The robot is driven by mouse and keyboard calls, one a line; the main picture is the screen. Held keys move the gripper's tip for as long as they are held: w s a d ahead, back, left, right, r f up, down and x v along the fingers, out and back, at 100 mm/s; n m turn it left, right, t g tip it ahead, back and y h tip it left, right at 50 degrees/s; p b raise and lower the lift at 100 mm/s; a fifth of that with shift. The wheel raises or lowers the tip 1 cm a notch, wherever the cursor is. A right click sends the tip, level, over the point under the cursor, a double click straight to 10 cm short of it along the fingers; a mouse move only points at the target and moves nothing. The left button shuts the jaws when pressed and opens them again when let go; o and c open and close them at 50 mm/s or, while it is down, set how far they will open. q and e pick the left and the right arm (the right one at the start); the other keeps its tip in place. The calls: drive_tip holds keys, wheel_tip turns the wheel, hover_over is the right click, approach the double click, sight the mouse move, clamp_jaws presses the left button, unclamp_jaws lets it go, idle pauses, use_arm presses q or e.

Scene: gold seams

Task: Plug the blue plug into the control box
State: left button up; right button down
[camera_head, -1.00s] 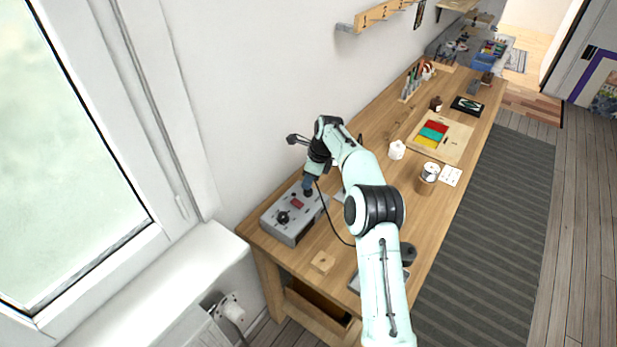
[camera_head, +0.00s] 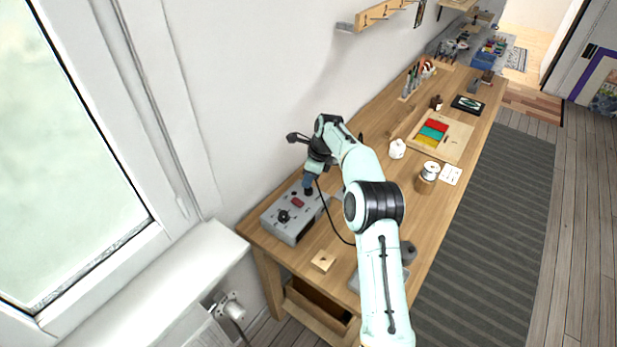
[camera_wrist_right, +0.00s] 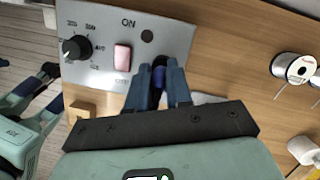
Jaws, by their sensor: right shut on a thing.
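The grey control box (camera_head: 290,219) sits at the near end of the wooden bench, by the wall. The right wrist view shows its black knob (camera_wrist_right: 76,48), pink-red switch (camera_wrist_right: 122,57) and a dark round spot (camera_wrist_right: 147,36) beside "ON". My right gripper (camera_head: 308,184) points down over the box's far end. In the right wrist view, its dark fingers (camera_wrist_right: 158,88) are shut on the blue plug (camera_wrist_right: 158,76), of which little shows.
A black cable (camera_head: 328,211) hangs beside my right arm. A small wooden block (camera_head: 323,260) lies in front of the box.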

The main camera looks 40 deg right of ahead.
use_arm(q)
drive_tip(key=shift+w+r, duration=0.3)
drive_tip(key=shift+w, duration=0.05)
idle(0.4)
use_arm(e)
drive_tip(key=shift+f, duration=0.6)
idle(0.6)
use_arm(q)
drive_tip(key=shift+w+r+p, duration=0.25)
drive_tip(key=shift+w+p, duration=0.05)
drive_tip(key=shift+p, duration=0.1)
use_arm(e)
drive_tip(key=shift+f, duration=0.55)
idle(0.9)
use_arm(q)
drive_tip(key=shift+w+r, duration=0.1)
drive_tip(key=shift+w, duration=0.1)
idle(0.4)
use_arm(e)
drive_tip(key=shift+c, duration=2.4)
unclamp_jaws()
drive_tip(key=shift+r, duration=0.1)
